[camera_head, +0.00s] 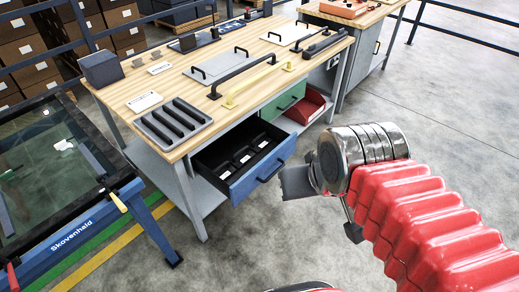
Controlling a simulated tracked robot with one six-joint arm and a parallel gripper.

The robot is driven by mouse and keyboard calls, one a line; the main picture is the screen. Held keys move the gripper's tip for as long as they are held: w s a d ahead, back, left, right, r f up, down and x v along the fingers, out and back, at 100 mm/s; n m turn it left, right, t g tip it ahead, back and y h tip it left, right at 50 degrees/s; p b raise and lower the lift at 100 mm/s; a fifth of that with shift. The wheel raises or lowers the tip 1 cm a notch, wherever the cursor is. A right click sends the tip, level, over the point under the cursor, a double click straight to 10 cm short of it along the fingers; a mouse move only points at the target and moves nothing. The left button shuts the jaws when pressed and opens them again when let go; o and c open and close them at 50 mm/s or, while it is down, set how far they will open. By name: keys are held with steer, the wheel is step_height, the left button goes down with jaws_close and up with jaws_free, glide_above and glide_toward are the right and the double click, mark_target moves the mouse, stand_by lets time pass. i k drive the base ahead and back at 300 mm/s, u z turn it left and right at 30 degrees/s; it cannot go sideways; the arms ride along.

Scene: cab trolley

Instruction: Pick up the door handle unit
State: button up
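Several handle-like parts lie on the wooden workbench top (172,84). Another dark bar-shaped piece (326,43) lies near the right end. I cannot tell which of these is the door handle unit. My gripper (318,205) is at the end of my red arm, in front of the bench and over the floor, apart from the parts. The metal wrist partly hides its fingers, so its opening is unclear.
A blue-fronted drawer (264,170) stands open below the bench top, toward my gripper. A red bin (305,107) sits on the shelf. A grey slotted tray (174,125) and flat plates with handles (208,64) occupy the top. A glass-topped blue frame (55,235) stands left. Floor at right is clear.

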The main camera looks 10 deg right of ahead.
mark_target(241, 157)
steer(key=z, duration=0.15)
steer(key=i, duration=1.1)
steer(key=u, duration=0.4)
